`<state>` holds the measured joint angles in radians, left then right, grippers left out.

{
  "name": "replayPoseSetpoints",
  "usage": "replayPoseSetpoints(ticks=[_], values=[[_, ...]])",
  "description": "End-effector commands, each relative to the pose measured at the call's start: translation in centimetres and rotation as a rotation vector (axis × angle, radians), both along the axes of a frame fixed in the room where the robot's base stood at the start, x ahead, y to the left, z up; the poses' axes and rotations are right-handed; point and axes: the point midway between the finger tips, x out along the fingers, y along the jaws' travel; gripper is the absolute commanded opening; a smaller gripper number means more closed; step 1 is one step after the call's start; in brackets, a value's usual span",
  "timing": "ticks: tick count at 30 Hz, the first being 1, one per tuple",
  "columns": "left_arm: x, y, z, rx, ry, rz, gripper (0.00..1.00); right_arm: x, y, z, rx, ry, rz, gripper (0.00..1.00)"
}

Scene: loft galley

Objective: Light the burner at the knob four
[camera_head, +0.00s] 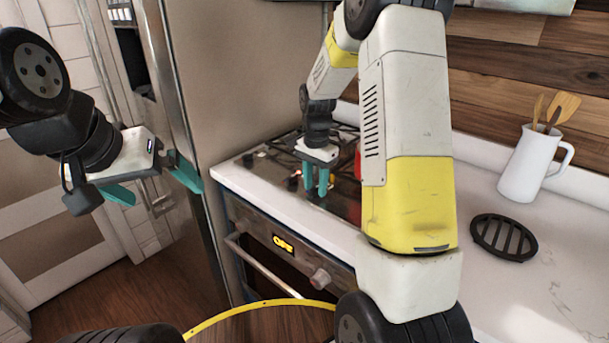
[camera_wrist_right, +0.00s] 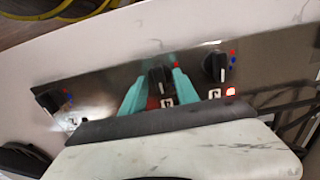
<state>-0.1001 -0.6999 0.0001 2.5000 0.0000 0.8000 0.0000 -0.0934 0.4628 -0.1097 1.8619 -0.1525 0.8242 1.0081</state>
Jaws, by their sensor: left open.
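The steel cooktop panel (camera_wrist_right: 105,85) carries black knobs in a row. In the right wrist view they are a left knob (camera_wrist_right: 47,102), a middle knob (camera_wrist_right: 160,76) and a right knob (camera_wrist_right: 216,66). In the head view the right gripper (camera_head: 316,191) points down at the panel. My left gripper (camera_head: 160,190) is open and empty, away from the cooktop at the left.
A red light (camera_wrist_right: 231,91) glows beside the right knob's label. The oven front (camera_head: 285,255) has a handle and a lit display below the counter. A white jug (camera_head: 528,165) with wooden utensils and a black round trivet (camera_head: 503,238) stand on the right counter.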

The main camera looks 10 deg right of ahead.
Motion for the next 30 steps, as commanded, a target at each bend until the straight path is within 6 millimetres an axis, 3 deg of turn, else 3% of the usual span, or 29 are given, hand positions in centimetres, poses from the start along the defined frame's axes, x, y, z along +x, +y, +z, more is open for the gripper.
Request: replayPoseSetpoints(ticks=[7, 13, 30], values=[[0.00, 0.00, 0.00, 0.000, 0.000, 0.000, 1.00, 0.00, 0.01, -0.13, 0.001, -0.001, 0.000, 0.36], [0.00, 0.00, 0.00, 0.000, 0.000, 0.000, 1.00, 0.00, 0.01, -0.11, 0.001, -0.001, 0.001, 0.00], [-0.01, 0.00, 0.01, 0.000, 0.000, 0.000, 1.00, 0.01, 0.04, -0.09, 0.001, 0.000, 0.106, 0.00]])
